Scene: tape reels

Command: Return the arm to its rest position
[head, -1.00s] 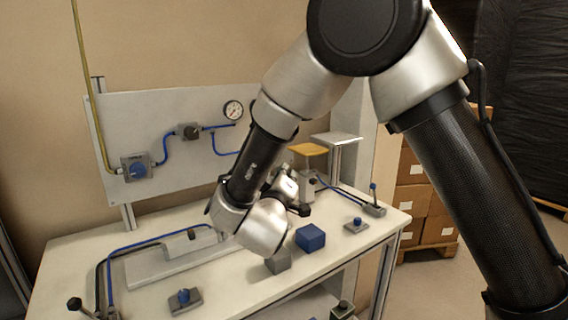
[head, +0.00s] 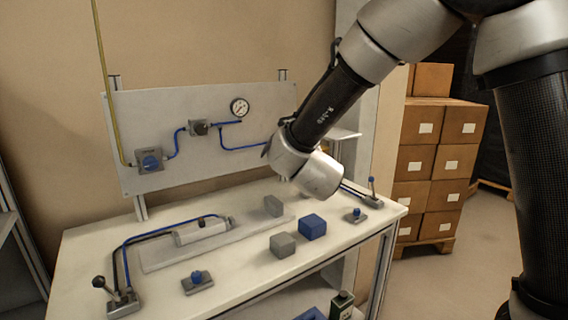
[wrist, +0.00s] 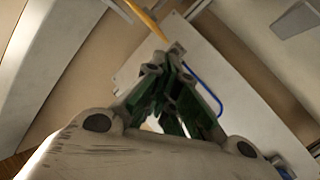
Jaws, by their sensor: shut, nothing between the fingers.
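My arm (head: 329,104) reaches in from the upper right in the head view, with its wrist joint (head: 305,170) above the right part of the workbench. My gripper is hidden behind the wrist in the head view. In the wrist view my gripper (wrist: 165,62) shows with its dark green-lined fingers together at the tips and nothing between them. The board and blue hose lie beyond it there.
The workbench (head: 90,248) bears a blue cube (head: 312,227), grey blocks (head: 283,245), a cylinder with hoses (head: 203,230), a button box (head: 197,281) and lever valves (head: 122,300). A panel with a gauge (head: 239,108) stands behind. Stacked cartons (head: 432,160) stand right.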

